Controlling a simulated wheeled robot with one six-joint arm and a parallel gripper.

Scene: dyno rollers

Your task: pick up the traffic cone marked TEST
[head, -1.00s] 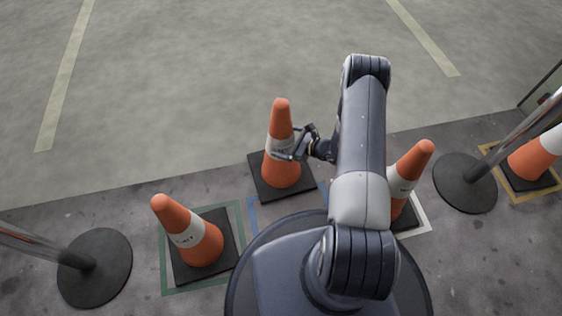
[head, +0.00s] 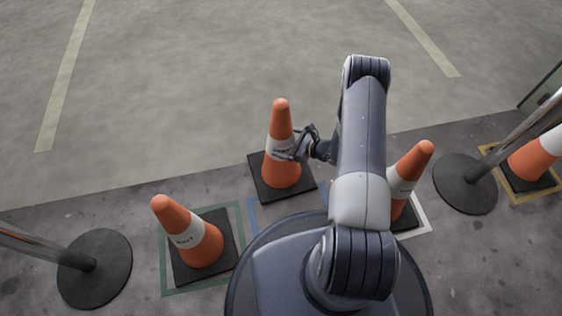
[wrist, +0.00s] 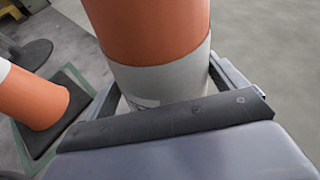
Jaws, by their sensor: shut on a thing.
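An orange traffic cone (head: 282,119) with a white band and a black square base stands at the middle of the head view. Lettering on its band is partly covered by my gripper, and I cannot read it. My gripper (head: 288,150) reaches in from the right and is shut around the band. In the wrist view the cone (wrist: 155,30) fills the space between the fingers of my gripper (wrist: 165,85). The cone is upright. Its base appears at or just above the floor; I cannot tell which.
Another cone (head: 198,242) stands in a green floor outline at left. A third cone (head: 410,165), partly behind my arm, stands in a white outline. One more cone (head: 532,158) is at far right. Posts with round bases (head: 95,268) (head: 465,185) flank them. Open floor lies behind.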

